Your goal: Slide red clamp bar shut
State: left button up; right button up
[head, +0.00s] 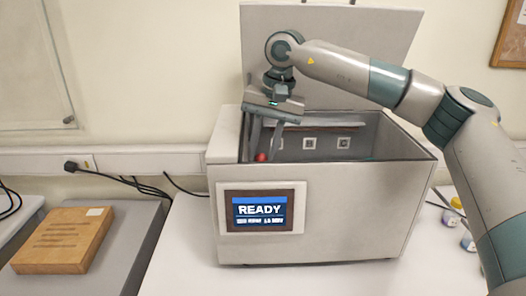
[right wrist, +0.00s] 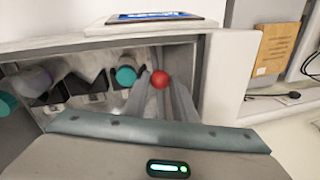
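A red round knob (head: 261,157), which I take to be part of the clamp bar, is inside the left end of the open white machine (head: 310,215). It also shows in the right wrist view (right wrist: 160,80); the rest of the bar is hard to make out. My right gripper (head: 262,154) reaches down into the machine, with its fingers spread on either side of the knob. Whether a finger touches it, I cannot tell. In the right wrist view, a teal-topped vial (right wrist: 126,75) stands in a holder left of the knob. My left gripper is not in view.
The machine's lid (head: 335,35) stands raised behind. The screen (head: 261,211) reads READY. A wooden block (head: 64,240) lies on a grey surface at left. Small bottles (head: 452,218) stand on the table at right.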

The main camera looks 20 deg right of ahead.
grip_shut()
jog(key=shift+w+d+r, duration=0.1)
jog(key=shift+w+d, duration=0.1)
jog(key=shift+w, duration=0.4)
jog(key=shift+w+d+r, duration=0.1)
jog(key=shift+w+d, duration=0.05)
jog(key=shift+w, duration=0.45)
jog(key=shift+o, duration=1.2)
grip_release()
jog(key=shift+o, duration=0.6)
jog(key=shift+w+f, duration=0.15)
